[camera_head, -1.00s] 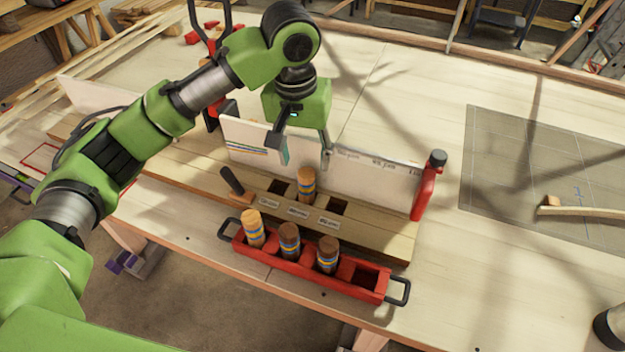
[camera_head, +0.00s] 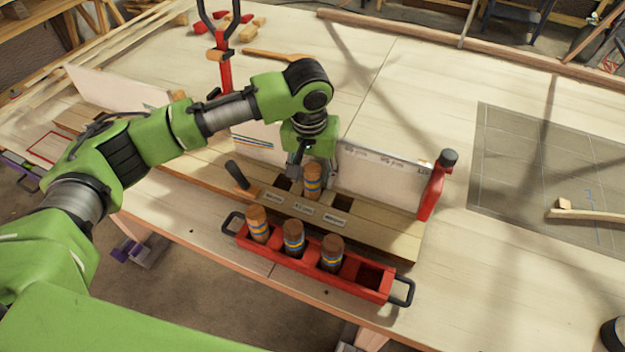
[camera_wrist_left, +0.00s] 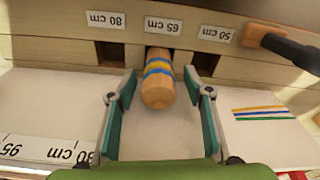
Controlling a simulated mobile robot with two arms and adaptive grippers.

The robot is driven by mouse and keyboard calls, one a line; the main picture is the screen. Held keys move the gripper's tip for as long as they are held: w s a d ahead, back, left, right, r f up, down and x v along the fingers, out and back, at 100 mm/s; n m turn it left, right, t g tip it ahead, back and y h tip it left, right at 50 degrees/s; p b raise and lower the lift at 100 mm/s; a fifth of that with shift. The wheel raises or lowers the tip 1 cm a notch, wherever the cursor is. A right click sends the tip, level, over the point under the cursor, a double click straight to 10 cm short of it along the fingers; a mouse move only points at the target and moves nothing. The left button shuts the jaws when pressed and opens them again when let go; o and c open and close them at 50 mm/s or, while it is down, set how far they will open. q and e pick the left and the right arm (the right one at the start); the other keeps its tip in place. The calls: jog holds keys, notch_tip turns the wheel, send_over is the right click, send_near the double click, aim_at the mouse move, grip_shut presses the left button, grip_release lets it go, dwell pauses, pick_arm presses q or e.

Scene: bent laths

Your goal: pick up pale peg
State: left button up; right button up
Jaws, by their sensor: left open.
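A pale tan peg (camera_head: 312,183) with blue and yellow bands stands in the middle hole of a wooden block (camera_head: 375,233). In the left wrist view the peg (camera_wrist_left: 158,90) rises from the hole by the "65 cm" label; the holes on both sides are empty. My left gripper (camera_head: 309,170) is open above the block, pointing down. In the wrist view its fingers lie on either side of the peg, with gaps; I cannot tell how far down they reach. My right gripper is not in view.
A red tray (camera_head: 352,288) in front of the block holds three banded pegs and has an empty compartment at right. A white board (camera_head: 385,185) stands upright behind the holes. A red clamp (camera_head: 432,192) is at its right end. A dark handle (camera_head: 237,175) sticks up left of the holes.

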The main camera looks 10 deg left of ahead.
pick_arm(q)
notch_tip(320, 180, down, 2)
jog(key=shift+w+d+f, duration=0.1)
jog(key=shift+w, duration=0.05)
jog(key=shift+f, duration=0.3)
jog(key=c, duration=1.2)
jog(key=shift+c, duration=0.2)
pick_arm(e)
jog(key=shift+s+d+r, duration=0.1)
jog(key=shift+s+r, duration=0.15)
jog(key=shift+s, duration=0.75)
pick_arm(q)
jog(key=shift+r, duration=0.15)
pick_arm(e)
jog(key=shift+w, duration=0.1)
